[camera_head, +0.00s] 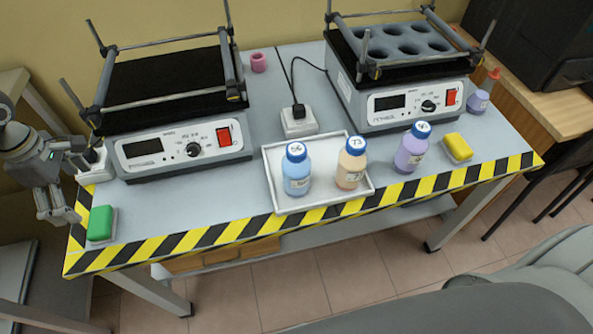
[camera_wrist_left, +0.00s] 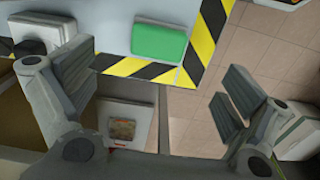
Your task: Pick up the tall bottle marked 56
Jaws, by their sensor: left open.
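The bottle marked 56 (camera_head: 297,172) has a light blue body and a blue cap. It stands upright in the left part of a white tray (camera_head: 280,203) near the table's front edge. A beige bottle marked 73 (camera_head: 350,166) stands to its right in the same tray. My left gripper (camera_head: 62,220) is at the table's left edge, far left of the bottles. In the left wrist view its fingers (camera_wrist_left: 160,95) are spread apart and empty, with the table corner beyond them. My right gripper is not in view.
A purple bottle (camera_head: 411,148) stands right of the tray, beside a yellow sponge (camera_head: 458,147). A green sponge (camera_head: 101,224) lies near my left gripper and also shows in the left wrist view (camera_wrist_left: 159,42). Two shaker machines (camera_head: 180,148) (camera_head: 410,103) stand behind. The striped front edge between green sponge and tray is clear.

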